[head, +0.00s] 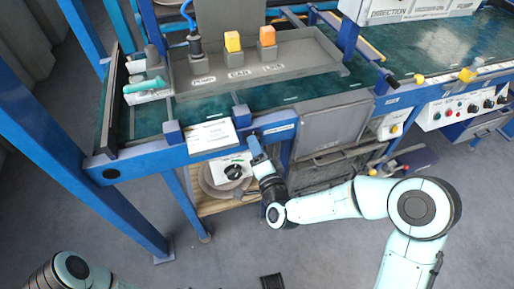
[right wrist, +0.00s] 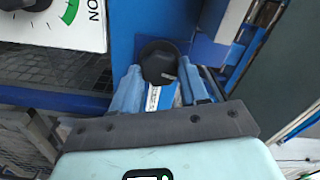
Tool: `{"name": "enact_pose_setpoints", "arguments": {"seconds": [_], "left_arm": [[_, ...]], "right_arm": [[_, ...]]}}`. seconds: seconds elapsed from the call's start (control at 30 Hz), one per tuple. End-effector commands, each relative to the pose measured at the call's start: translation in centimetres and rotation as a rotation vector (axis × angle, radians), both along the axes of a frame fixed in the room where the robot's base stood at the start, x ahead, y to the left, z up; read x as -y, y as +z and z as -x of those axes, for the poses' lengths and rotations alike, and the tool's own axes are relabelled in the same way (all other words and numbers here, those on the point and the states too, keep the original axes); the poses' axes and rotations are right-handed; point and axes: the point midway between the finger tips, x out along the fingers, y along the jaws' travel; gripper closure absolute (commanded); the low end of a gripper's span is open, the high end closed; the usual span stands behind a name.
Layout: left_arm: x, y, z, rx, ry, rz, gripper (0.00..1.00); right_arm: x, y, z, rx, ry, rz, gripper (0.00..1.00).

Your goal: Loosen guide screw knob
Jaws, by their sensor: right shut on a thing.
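The guide screw knob (right wrist: 160,62) is black and rounded, and shows in the right wrist view in front of a blue frame post. My right gripper (right wrist: 161,82) has a light blue finger on either side of it and is shut on it. In the head view my right gripper (head: 256,150) reaches up to the front blue rail of the machine, and the knob cannot be made out there. My left gripper is out of view; only part of the left arm shows at the lower left.
A white panel with a black rotary switch (head: 234,171) sits just left of my right gripper; its corner, with a green scale, shows in the right wrist view (right wrist: 55,22). The blue front rail (head: 160,153) runs above. Grey floor (head: 200,262) lies open in front.

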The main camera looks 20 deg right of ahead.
Motion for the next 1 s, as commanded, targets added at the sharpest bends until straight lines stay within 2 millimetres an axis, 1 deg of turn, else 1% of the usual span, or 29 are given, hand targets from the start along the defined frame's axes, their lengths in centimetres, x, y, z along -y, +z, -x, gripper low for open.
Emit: {"name": "enact_pose_setpoints", "arguments": {"seconds": [0.03, 0.2, 0.5, 0.7, 1.0], "left_arm": [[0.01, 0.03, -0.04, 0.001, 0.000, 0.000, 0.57], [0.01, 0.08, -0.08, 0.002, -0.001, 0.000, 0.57], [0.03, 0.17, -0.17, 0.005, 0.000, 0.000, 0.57], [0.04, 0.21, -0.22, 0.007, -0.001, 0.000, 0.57], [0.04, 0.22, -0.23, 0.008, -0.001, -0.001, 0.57]], "right_arm": [[0.04, 0.27, -0.12, 0.006, -0.002, -0.043, 0.86], [0.02, 0.29, -0.12, 0.001, -0.001, -0.189, 0.86], [0.03, 0.31, -0.13, -0.004, 0.000, -0.376, 0.86], [0.04, 0.32, -0.14, -0.005, -0.001, -0.440, 0.86], [0.04, 0.34, -0.15, -0.006, -0.001, -0.466, 0.86]]}}
